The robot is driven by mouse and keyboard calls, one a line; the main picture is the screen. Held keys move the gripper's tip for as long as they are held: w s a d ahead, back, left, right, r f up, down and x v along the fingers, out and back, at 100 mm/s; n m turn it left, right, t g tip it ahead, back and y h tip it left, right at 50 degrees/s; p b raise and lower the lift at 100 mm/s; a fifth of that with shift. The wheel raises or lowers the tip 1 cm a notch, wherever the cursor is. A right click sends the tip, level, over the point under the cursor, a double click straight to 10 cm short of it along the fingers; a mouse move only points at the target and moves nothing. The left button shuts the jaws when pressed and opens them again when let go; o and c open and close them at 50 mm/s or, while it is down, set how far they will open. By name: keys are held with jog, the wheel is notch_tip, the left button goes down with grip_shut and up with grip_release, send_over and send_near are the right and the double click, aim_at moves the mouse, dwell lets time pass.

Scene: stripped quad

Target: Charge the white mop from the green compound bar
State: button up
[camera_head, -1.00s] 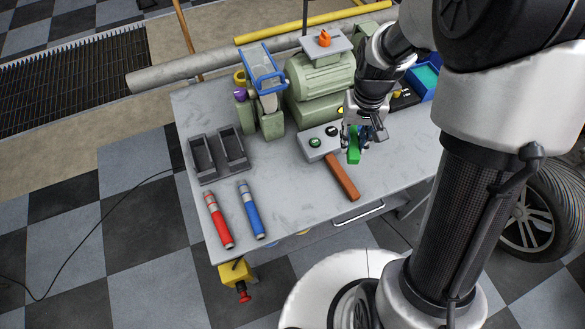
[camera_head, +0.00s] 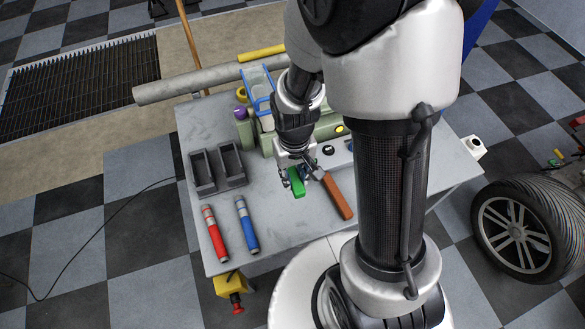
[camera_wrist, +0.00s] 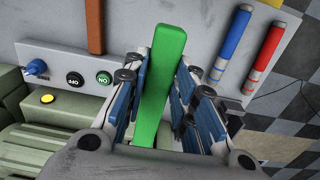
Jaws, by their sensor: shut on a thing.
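My gripper (camera_head: 291,176) is shut on the green compound bar (camera_head: 296,182), and holds it over the grey workbench (camera_head: 270,220). In the wrist view the green bar (camera_wrist: 164,75) stands out between the blue finger pads (camera_wrist: 160,85). In the head view the brown bar (camera_head: 338,196) lies just right of the green one. The green buffing machine (camera_head: 327,130) is behind my arm and mostly hidden; part of its green body (camera_wrist: 60,140) shows in the wrist view. I cannot make out the white mop in either view.
A two-slot dark tray (camera_head: 235,165), a red tool (camera_head: 214,232) and a blue tool (camera_head: 246,225) are on the left of the bench. A switch box (camera_wrist: 90,75) with ON and OFF buttons shows in the wrist view. A tyre (camera_head: 530,222) stands right of the bench.

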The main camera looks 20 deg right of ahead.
jog(key=shift+w+f, duration=0.35)
jog(key=shift+w, duration=0.05)
jog(key=w, duration=0.2)
jog(key=w+f+b, duration=0.1)
jog(key=w, duration=0.1)
jog(key=shift+w+f, duration=0.15)
jog(key=shift+w, duration=1.05)
jog(key=shift+w, duration=0.8)
dwell(1.0)
jog(key=shift+s+r, duration=0.25)
jog(key=shift+s, duration=1.55)
jog(key=shift+s+r, duration=0.2)
jog(key=shift+s, duration=1.6)
